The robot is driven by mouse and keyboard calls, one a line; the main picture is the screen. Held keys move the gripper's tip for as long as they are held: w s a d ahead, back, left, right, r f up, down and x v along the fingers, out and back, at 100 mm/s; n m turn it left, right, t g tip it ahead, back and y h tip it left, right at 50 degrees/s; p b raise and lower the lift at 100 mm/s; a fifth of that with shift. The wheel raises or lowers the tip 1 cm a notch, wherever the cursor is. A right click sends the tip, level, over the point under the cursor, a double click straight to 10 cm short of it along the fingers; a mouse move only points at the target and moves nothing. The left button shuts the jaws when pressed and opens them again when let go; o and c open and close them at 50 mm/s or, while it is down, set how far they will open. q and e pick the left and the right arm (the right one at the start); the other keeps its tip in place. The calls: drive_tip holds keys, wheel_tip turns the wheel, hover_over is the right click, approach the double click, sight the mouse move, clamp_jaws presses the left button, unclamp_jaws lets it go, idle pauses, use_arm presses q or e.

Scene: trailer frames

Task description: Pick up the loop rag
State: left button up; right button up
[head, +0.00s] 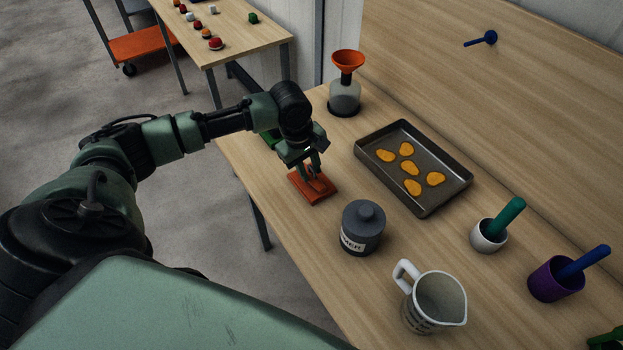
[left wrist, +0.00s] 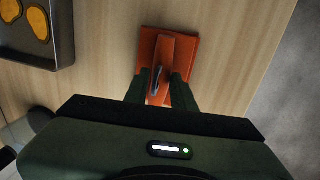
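The loop rag is an orange-red square pad (head: 301,197) lying flat on the wooden bench near its left edge. A raised loop or ridge stands on its top. In the left wrist view the rag (left wrist: 187,50) is at the upper middle, with the ridge running down between my fingers. My left gripper (head: 316,178) is low over the rag, pointing down. Its two dark green fingers (left wrist: 158,88) stand apart, one on each side of the ridge. I cannot tell whether they touch it.
A grey lidded jar (head: 361,230) stands close in front of the rag. A baking tray (head: 446,196) with several yellow pieces lies to the right, and a flask with an orange funnel (head: 347,62) behind. A measuring jug (head: 436,303) and two cups (head: 489,236) are further right.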

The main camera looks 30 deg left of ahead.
sight(310, 175)
use_arm(q)
clamp_jaws()
use_arm(e)
drive_tip(key=shift+s, duration=0.4)
drive_tip(key=shift+d, duration=0.1)
